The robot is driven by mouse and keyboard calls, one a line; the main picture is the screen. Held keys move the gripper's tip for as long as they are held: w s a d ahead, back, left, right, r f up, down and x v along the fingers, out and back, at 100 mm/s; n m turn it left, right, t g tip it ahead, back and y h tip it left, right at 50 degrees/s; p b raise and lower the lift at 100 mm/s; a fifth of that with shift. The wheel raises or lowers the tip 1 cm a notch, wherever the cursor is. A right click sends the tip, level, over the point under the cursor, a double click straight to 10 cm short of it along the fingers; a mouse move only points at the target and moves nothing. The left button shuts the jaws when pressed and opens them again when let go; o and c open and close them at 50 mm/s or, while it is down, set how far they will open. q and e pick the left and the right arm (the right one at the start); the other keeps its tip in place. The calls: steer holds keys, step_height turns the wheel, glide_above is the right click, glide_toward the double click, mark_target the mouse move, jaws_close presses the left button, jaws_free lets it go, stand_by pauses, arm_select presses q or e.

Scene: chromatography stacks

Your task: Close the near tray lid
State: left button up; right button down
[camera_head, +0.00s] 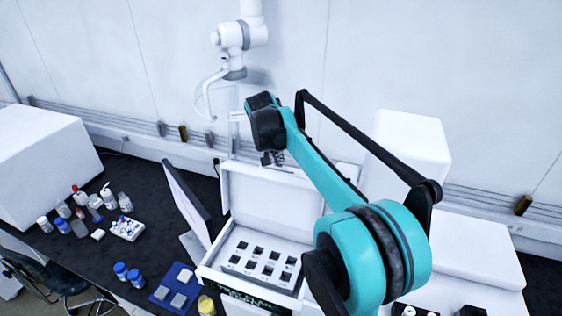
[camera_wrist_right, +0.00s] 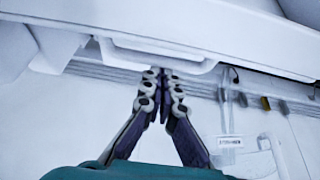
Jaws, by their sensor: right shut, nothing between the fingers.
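The near tray (camera_head: 219,274) is an open white box with several dark square wells. Its white lid (camera_head: 270,203) stands raised at the back of the tray. My right gripper (camera_head: 272,158) is at the lid's top edge, partly hidden by the lid and my teal arm. In the right wrist view its dark fingers (camera_wrist_right: 163,74) meet at the tips, shut and empty. They are just by a white handle-like lip (camera_wrist_right: 160,54) on a white panel, probably the lid. I cannot tell whether they touch it. My left gripper is not in view.
A thin tilted screen (camera_head: 187,200) stands left of the tray. Bottles, a white rack (camera_head: 127,229) and a blue mat (camera_head: 160,294) lie on the dark bench. A white arm-like device (camera_head: 238,40) is by the back wall. White boxes (camera_head: 410,142) stand right.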

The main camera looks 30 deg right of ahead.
mark_target(268, 176)
steer(key=s+a+t+h+b, duration=0.1)
steer(key=s+a, duration=0.1)
steer(key=s+a+t+h+b, duration=0.1)
steer(key=s+a, duration=0.1)
steer(key=s+a+t+h+b, duration=0.1)
steer(key=a+b, duration=0.1)
steer(key=shift+s+a+r, duration=0.4)
steer(key=shift+s+a+f+t+h+b, duration=1.45)
steer(key=shift+s+a+f+h+b, duration=0.9)
steer(key=shift+b, duration=2.2)
steer(key=shift+s+a+f+t+h+b, duration=1.65)
steer(key=shift+a+f+b, duration=1.2)
steer(key=shift+b, duration=1.7)
steer(key=shift+s+a+f+t+h+b, duration=1.3)
steer(key=shift+s+a+f+b, duration=1.4)
steer(key=shift+b, duration=1.85)
steer(key=shift+w+d+f, duration=0.2)
steer(key=shift+d+f, duration=0.2)
steer(key=shift+d, duration=0.05)
